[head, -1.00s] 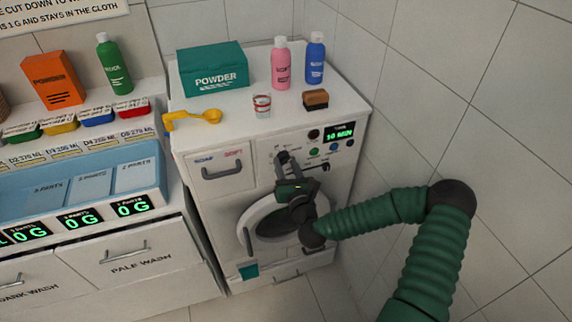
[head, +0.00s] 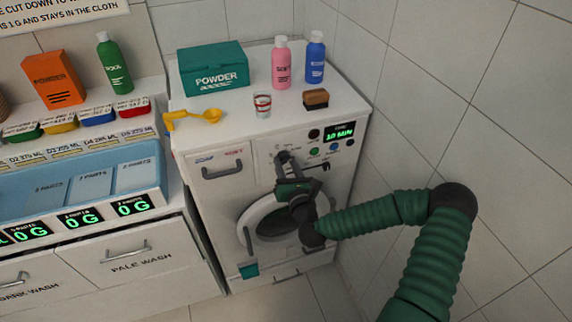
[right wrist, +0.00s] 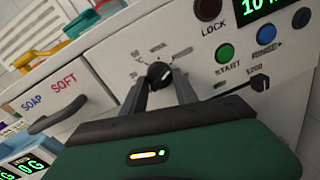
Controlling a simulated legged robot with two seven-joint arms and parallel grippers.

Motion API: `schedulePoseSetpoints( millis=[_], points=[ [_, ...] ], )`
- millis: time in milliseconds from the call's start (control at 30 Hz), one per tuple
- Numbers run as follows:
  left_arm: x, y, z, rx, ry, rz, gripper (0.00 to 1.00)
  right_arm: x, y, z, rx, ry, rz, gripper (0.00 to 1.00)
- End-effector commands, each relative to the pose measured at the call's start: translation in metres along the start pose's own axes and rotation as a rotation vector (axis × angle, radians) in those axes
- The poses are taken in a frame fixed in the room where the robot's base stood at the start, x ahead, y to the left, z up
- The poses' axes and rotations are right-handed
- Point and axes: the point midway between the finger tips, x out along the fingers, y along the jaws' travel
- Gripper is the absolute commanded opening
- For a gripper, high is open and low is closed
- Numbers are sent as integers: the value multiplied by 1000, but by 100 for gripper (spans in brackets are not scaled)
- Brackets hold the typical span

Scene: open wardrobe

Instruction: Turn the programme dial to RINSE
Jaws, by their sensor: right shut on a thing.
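The programme dial (right wrist: 160,74) is a black knob with a pale pointer mark, on the upper front panel of the white washing machine (head: 216,236). Small labels sit around it, too blurred to read surely. My right gripper (right wrist: 160,84) is shut on the dial, one finger on each side. In the head view the right gripper (head: 284,160) covers most of the dial from the front. My left gripper does not show.
A display reading 10 MIN (head: 340,133) and buttons, including START (right wrist: 225,53), lie right of the dial. The SOAP and SOFT drawer handle (head: 222,172) is to the left.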

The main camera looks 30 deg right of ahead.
Motion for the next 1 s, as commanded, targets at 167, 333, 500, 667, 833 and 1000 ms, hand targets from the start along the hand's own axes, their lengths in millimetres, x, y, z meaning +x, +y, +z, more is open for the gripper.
schedulePoseSetpoints(
  millis=[167, 333, 500, 667, 833, 1000],
  points=[
    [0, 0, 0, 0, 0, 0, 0, 1, -1, 0, 1, -1, -3, 0],
    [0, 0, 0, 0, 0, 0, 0, 1, -1, 1, 2, -2, -3, 0],
    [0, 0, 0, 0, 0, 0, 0, 1, -1, 1, 3, -2, -3, 0],
    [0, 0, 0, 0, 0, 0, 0, 1, -1, 1, 4, -3, -3, 0],
    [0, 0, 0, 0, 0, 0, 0, 1, -1, 2, 3, -4, -3, 42],
    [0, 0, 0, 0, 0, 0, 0, 0, -1, 1, 4, -3, -2, 57]
  ],
)
